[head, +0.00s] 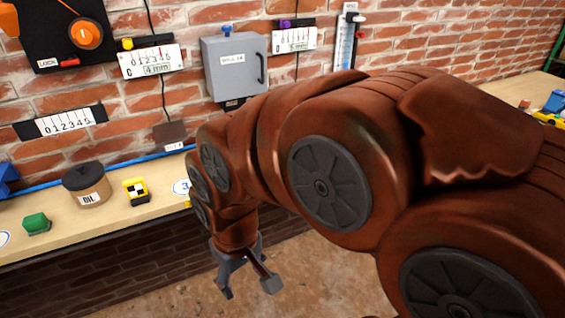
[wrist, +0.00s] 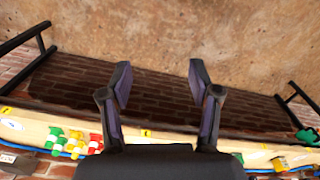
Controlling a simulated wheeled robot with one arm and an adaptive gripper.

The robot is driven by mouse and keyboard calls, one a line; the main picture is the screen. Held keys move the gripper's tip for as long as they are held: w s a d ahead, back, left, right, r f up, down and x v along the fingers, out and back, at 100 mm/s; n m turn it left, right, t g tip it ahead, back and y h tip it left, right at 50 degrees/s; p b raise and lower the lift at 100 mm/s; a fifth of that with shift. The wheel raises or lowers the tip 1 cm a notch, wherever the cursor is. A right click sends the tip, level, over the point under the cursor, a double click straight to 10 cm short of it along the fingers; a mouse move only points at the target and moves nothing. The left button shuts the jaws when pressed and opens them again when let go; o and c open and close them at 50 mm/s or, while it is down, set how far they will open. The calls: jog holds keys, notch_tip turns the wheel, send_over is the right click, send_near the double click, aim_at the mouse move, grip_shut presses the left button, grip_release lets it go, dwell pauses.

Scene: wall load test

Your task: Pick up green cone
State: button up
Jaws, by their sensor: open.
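A small green object (head: 37,223) sits on the wooden shelf at the far left of the head view. It looks squat and faceted, and I cannot tell that it is a cone. In the wrist view, a green piece (wrist: 307,136) shows near the right edge, and another green piece (wrist: 55,133) shows at the left among coloured items; I cannot tell the shape of either. My gripper (head: 247,287) hangs in front of the shelf, below its edge, pointing down.
The shelf (head: 110,221) runs along a brick wall. On it stand an oil can (head: 87,185) and a yellow-black block (head: 136,192). A grey box (head: 235,67) and gauges hang above. My arm hides the shelf's middle. The floor (head: 180,285) in front looks clear.

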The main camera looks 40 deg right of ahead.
jog(key=w+d+f+m+t+h+b, duration=0.1)
jog(key=w+d+f+t+b, duration=0.3)
jog(key=w+d+f+b, duration=0.5)
jog(key=w+d+f+m+t+h+b, duration=0.15)
jog(key=w+d+t+b, duration=0.4)
jog(key=w, duration=0.75)
jog(key=w+d+m+t+h+b, duration=0.1)
jog(key=w+d+t+h+b, duration=0.1)
jog(key=d+b, duration=0.3)
jog(key=w+d+m+t+h+b, duration=0.1)
jog(key=w+d+b, duration=0.3)
jog(key=d, duration=0.9)
jog(key=w+d+m+t+h+b, duration=0.1)
jog(key=w+d+t+h+b, duration=0.2)
jog(key=d+b, duration=0.4)
jog(key=shift+w+d+f, duration=0.1)
jog(key=shift+w+d, duration=0.15)
jog(key=shift+d, duration=0.25)
jog(key=shift+w+d, duration=0.25)
jog(key=shift+d, duration=0.25)
jog(key=shift+w+d, duration=0.25)
jog(key=shift+w, duration=0.15)
jog(key=shift+c, duration=0.3)
